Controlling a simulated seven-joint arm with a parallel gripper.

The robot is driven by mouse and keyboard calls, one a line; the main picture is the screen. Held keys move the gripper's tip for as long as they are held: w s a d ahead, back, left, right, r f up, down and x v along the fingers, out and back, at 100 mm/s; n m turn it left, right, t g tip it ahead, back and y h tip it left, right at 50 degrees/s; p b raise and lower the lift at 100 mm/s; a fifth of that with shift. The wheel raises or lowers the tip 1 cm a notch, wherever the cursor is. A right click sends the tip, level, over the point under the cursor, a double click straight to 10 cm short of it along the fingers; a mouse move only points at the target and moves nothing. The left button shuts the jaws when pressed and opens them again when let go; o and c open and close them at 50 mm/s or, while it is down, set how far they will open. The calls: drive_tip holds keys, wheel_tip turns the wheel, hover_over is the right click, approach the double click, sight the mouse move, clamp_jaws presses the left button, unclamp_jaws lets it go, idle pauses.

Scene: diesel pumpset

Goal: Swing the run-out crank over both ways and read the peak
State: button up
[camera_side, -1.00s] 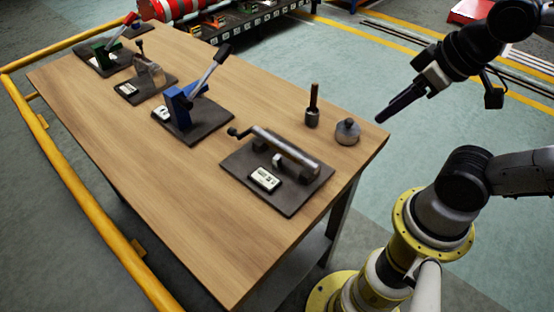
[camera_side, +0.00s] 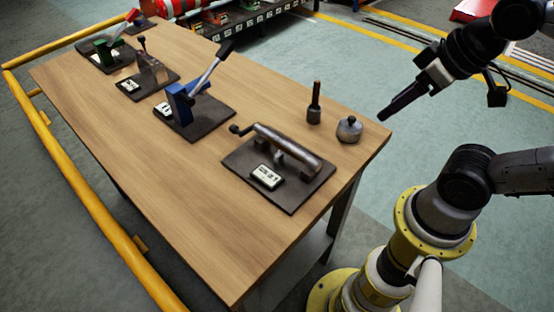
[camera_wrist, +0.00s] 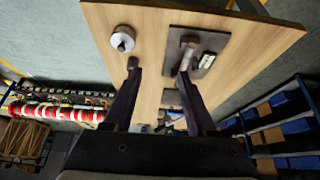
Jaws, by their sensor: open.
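The run-out fixture stands on a dark plate (camera_side: 290,196) at the near end of the bench. It has a horizontal grey shaft (camera_side: 290,147) on supports and a crank with a dark round knob (camera_side: 235,129) at its left end. A small white readout (camera_side: 267,176) lies in front of the shaft; its figures are too small to read surely. The shaft (camera_wrist: 188,52) and readout (camera_wrist: 207,60) also show in the wrist view. My gripper (camera_side: 382,117) is open and empty, in the air off the bench's right corner, apart from the fixture. In the wrist view its fingers (camera_wrist: 158,70) are spread.
A blue lever fixture (camera_side: 183,104), a grey one (camera_side: 150,72) and a green one (camera_side: 104,53) stand farther along. The bench's near-left surface (camera_side: 200,215) is clear. A yellow rail (camera_side: 80,190) runs alongside.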

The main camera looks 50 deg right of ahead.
drive_tip(key=w+a+r+m+g, duration=0.1)
drive_tip(key=w+r, duration=0.5)
drive_tip(key=w, duration=0.2)
drive_tip(key=w+a+r+m+g, duration=0.1)
drive_tip(key=w+a+r, duration=0.1)
drive_tip(key=w+r, duration=0.5)
drive_tip(key=n+g+h, duration=0.1)
drive_tip(key=n+g, duration=0.1)
drive_tip(key=g, duration=0.2)
hover_over(233, 126)
drive_tip(key=a, duration=0.2)
wheel_tip(233, 126, down, 15)
drive_tip(key=f, duration=0.4)
drive_tip(key=d+f, duration=0.1)
drive_tip(key=f, duration=0.3)
drive_tip(key=d+f, duration=0.1)
drive_tip(key=f, duration=0.4)
